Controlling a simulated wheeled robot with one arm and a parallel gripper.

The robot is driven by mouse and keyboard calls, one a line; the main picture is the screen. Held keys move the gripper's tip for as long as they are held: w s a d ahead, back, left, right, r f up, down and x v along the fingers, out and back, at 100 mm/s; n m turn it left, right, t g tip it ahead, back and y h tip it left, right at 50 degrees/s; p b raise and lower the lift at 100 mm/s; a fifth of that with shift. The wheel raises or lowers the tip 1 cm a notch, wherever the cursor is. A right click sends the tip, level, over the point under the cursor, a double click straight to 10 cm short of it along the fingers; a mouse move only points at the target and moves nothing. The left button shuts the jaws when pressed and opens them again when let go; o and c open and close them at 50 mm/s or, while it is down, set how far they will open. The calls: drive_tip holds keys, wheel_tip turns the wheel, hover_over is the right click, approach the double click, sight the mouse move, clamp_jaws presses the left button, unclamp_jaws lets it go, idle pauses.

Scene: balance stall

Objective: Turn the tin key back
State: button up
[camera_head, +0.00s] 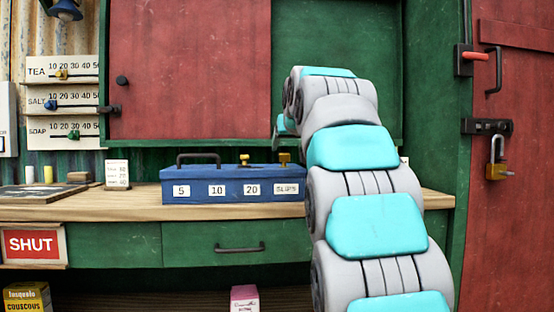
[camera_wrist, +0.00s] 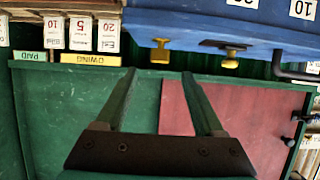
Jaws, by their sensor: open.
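The blue tin (camera_head: 218,190) stands on the wooden counter, with price labels on its front. Two small brass keys stick up from its top: a left key (camera_head: 244,160) and a right key (camera_head: 284,158). The wrist view is upside down; there the tin (camera_wrist: 200,22) hangs from the upper edge with one key (camera_wrist: 160,52) and the other key (camera_wrist: 231,58) beside a dark slot. My gripper (camera_wrist: 158,74) is open and empty. Its fingertips point toward the first key, which lies between them in the picture; contact cannot be told.
A dark carrying handle (camera_head: 198,158) rises from the tin's left part. A small price card (camera_head: 117,174) stands left of it. Behind are a red sliding panel (camera_head: 190,70) and a green back wall. In the wrist view, several cards and an OWING strip (camera_wrist: 90,59) line the left.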

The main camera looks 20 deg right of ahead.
sight(284, 159)
drive_tip(key=shift+x, duration=3.9)
drive_tip(key=shift+r, duration=0.15)
clamp_jaws()
